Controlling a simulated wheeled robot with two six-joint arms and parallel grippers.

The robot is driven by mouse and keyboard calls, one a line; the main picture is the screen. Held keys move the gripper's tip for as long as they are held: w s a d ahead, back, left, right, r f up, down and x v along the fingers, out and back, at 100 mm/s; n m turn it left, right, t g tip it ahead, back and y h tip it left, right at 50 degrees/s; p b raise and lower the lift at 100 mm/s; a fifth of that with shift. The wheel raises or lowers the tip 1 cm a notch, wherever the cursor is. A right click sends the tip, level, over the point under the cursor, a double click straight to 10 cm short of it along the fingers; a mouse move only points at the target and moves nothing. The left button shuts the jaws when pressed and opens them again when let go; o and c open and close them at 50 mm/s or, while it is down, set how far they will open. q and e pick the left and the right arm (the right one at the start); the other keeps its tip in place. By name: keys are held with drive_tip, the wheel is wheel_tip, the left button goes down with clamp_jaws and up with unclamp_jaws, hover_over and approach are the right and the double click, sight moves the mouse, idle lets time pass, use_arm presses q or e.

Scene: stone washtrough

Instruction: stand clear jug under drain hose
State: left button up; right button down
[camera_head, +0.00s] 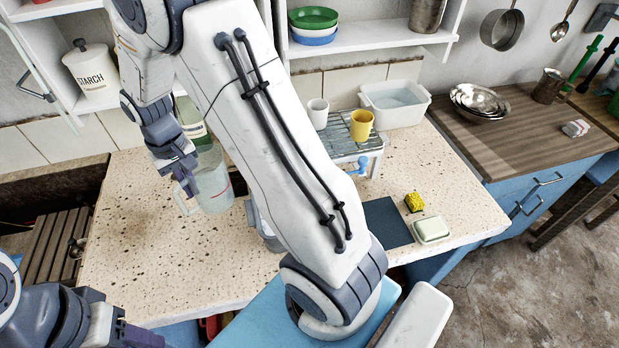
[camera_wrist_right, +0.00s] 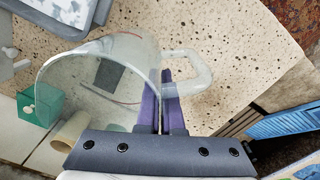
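The clear jug (camera_head: 214,186), with a red line on its side, is at the left part of the speckled counter, handle to the left in the head view. My right gripper (camera_head: 187,184) points down at its handle side. In the right wrist view the gripper's purple fingers (camera_wrist_right: 158,105) lie close together at the jug's (camera_wrist_right: 105,48) wall beside the handle and look shut on it. I cannot tell whether the jug's base touches the counter. A short blue spout, perhaps the drain hose (camera_head: 362,164), sticks out below the dish rack (camera_head: 340,140). My left gripper (camera_head: 140,337) is low at the left, its fingers unclear.
On the rack stand a white cup (camera_head: 318,112) and a yellow cup (camera_head: 361,124). A white basin (camera_head: 395,101) is behind. A dark mat (camera_head: 387,222), yellow sponge (camera_head: 414,201) and soap dish (camera_head: 431,230) lie right. My right arm hides the counter's middle.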

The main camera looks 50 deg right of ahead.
drive_tip(key=s+f+n, duration=0.1)
drive_tip(key=f+n, duration=0.2)
drive_tip(key=s+a+f+n+p, duration=0.1)
drive_tip(key=s+f+n, duration=0.1)
drive_tip(key=f+n, duration=0.1)
drive_tip(key=s+f+n+p, duration=0.1)
drive_tip(key=f+n, duration=0.2)
drive_tip(key=f, duration=0.1)
drive_tip(key=shift+s+a+f, duration=0.3)
drive_tip(key=shift+f, duration=0.15)
drive_tip(key=shift+f, duration=0.2)
drive_tip(key=c, duration=1.1)
unclamp_jaws()
